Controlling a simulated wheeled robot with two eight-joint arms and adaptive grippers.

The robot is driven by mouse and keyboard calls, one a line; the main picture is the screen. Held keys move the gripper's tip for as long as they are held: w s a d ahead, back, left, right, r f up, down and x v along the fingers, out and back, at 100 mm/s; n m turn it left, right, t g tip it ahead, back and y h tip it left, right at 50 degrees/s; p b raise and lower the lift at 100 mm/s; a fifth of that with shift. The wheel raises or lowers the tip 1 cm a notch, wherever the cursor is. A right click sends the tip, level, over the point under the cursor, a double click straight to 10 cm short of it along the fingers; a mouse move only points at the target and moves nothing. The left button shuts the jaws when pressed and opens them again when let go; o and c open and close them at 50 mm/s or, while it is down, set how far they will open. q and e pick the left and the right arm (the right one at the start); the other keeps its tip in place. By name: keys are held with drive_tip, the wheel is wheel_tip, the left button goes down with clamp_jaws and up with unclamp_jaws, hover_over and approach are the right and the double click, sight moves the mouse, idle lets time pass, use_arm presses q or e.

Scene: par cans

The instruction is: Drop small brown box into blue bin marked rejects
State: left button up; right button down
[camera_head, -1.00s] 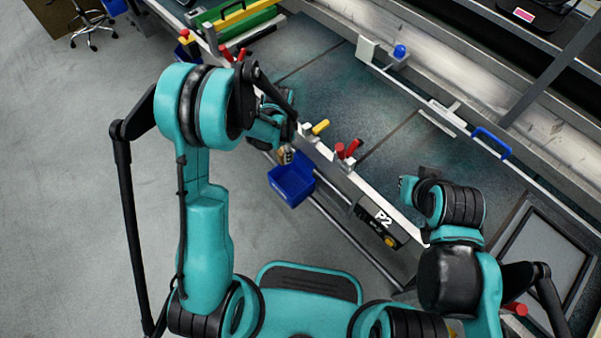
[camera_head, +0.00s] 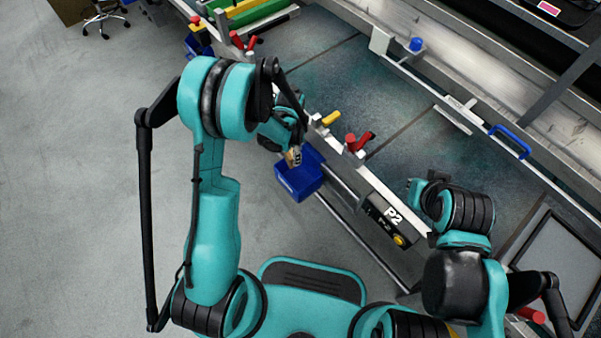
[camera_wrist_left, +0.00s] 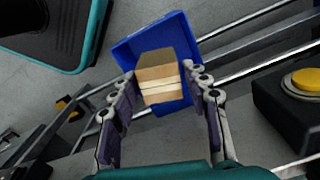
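The small brown box (camera_head: 293,157) is at the tip of my left gripper (camera_head: 297,146) in the head view. In the left wrist view the box (camera_wrist_left: 158,78) sits between the fingertips of the left gripper (camera_wrist_left: 160,80), which close on its two sides. The blue bin (camera_head: 302,182) hangs at the front edge of the workbench, and the box is over its upper left part. In the left wrist view the bin (camera_wrist_left: 125,56) shows behind and around the box. No marking on the bin is legible. My right gripper (camera_head: 418,188) is over the bench at the right; its fingers are unclear.
Another blue bin (camera_head: 198,44) is farther left.

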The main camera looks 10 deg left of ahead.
use_arm(q)
drive_tip(key=shift+o, duration=0.4)
wheel_tip(320, 180, up, 12)
idle(0.3)
idle(0.4)
drive_tip(key=s+a+r+n+t, duration=0.1)
drive_tip(key=s+r+n+t, duration=0.2)
drive_tip(key=s+r+n, duration=0.2)
drive_tip(key=s+a+r+n+t, duration=0.1)
drive_tip(key=s+r+n+t, duration=0.3)
drive_tip(key=s+r, duration=0.3)
drive_tip(key=shift+s+a+n, duration=0.35)
drive_tip(key=shift+s+n, duration=0.35)
drive_tip(key=shift+s, duration=1.75)
